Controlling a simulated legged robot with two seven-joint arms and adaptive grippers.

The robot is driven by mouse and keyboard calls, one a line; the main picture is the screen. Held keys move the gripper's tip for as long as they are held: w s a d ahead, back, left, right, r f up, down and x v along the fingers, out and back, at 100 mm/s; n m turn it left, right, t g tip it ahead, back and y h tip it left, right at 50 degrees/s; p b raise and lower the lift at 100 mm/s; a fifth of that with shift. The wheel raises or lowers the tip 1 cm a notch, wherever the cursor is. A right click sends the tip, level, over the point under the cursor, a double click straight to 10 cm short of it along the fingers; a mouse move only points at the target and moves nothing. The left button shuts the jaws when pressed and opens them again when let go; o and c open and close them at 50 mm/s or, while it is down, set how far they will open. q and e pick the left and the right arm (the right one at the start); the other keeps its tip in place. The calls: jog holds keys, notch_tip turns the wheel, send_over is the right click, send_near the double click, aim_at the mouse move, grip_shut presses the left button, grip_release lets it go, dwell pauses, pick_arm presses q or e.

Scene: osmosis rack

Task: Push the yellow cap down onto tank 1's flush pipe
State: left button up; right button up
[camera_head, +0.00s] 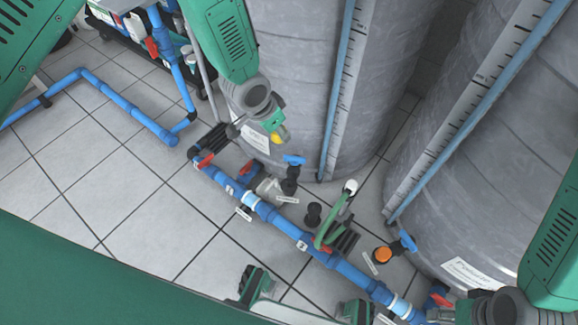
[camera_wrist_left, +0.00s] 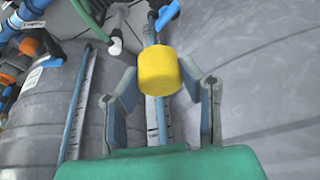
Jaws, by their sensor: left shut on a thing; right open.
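In the head view my left gripper (camera_head: 272,126) hangs beside the left grey tank, low near its label. It is shut on the yellow cap (camera_head: 277,138); the left wrist view shows the yellow cap (camera_wrist_left: 158,72) between its two fingers, beyond the palm. The cap is in the air, apart from the pipes. Below and right of it stand a black pipe with a blue valve handle (camera_head: 293,160) and a short black upright pipe (camera_head: 313,215). I cannot tell which is the flush pipe. My right gripper (camera_head: 304,298) is open and empty at the bottom.
A blue pipe line (camera_head: 282,226) with red handles and white tags runs diagonally across the tiled floor. A green hose (camera_head: 331,228) with a white end rises beside it. An orange cap (camera_head: 383,254) sits by the right tank (camera_head: 500,170).

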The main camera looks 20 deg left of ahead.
aim_at(291, 182)
pick_arm(q)
jog(key=d+f+m, duration=0.1)
jog(key=f, duration=0.3)
jog(key=s+d+f+m+h, duration=0.1)
jog(key=f+m, duration=0.1)
jog(key=f, duration=0.2)
jog(key=s+d+f+m+g, duration=0.1)
jog(key=f, duration=0.3)
jog(key=shift+s+d+f+h, duration=0.1)
jog(key=shift+s+d+h, duration=0.05)
jog(key=shift+d+h, duration=0.15)
jog(key=shift+f, duration=0.1)
notch_tip(291, 182, down, 6)
jog(key=b, duration=0.4)
jog(key=shift+r+b, duration=0.25)
jog(key=shift+b, duration=0.05)
jog(key=shift+s, duration=0.1)
dwell(1.1)
jog(key=shift+f, duration=0.35)
jog(key=o, duration=0.9)
jog(key=shift+a, duration=0.1)
